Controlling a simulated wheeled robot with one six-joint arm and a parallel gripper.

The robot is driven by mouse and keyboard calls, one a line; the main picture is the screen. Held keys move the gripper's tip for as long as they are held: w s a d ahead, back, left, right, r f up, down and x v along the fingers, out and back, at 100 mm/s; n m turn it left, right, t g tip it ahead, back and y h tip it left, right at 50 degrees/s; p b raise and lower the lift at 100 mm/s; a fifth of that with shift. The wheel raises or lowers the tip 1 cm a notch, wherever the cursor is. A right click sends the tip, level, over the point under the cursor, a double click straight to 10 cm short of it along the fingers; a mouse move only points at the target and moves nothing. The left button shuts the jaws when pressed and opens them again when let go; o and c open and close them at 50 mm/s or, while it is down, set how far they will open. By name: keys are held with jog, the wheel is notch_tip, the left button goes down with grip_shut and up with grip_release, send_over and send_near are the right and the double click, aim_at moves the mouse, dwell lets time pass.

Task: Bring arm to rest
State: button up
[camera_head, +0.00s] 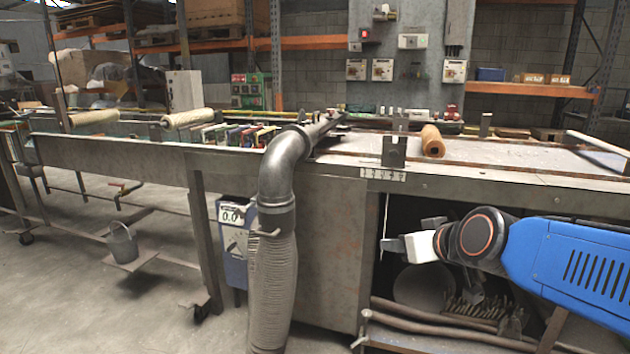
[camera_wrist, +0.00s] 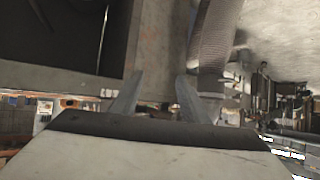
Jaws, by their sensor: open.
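My arm (camera_head: 575,265), blue with a dark, orange-ringed joint, reaches in from the right edge of the head view. My gripper (camera_head: 388,244) points left at its end, in front of the open bay under the long workbench (camera_head: 300,205). In the wrist view my gripper (camera_wrist: 156,96) shows two grey fingers spread apart with nothing between them. The gripper looks clear of the bench, though its exact distance from it cannot be told.
A ribbed mesh tube (camera_head: 272,285) hangs from a grey metal elbow (camera_head: 285,165) left of my gripper. It also shows in the wrist view (camera_wrist: 215,35). Pipes (camera_head: 440,338) lie low under the bench. A bucket (camera_head: 122,243) is at left near open floor.

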jog(key=s+d+f+m+g+h, duration=0.1)
jog(key=s+d+f+g, duration=0.2)
jog(key=s, duration=0.7)
jog(key=s+d+f+m+g+h, duration=0.2)
jog(key=s+d+f+g, duration=0.1)
jog(key=s+d+f, duration=0.4)
jog(key=s+f, duration=0.2)
jog(key=s, duration=0.2)
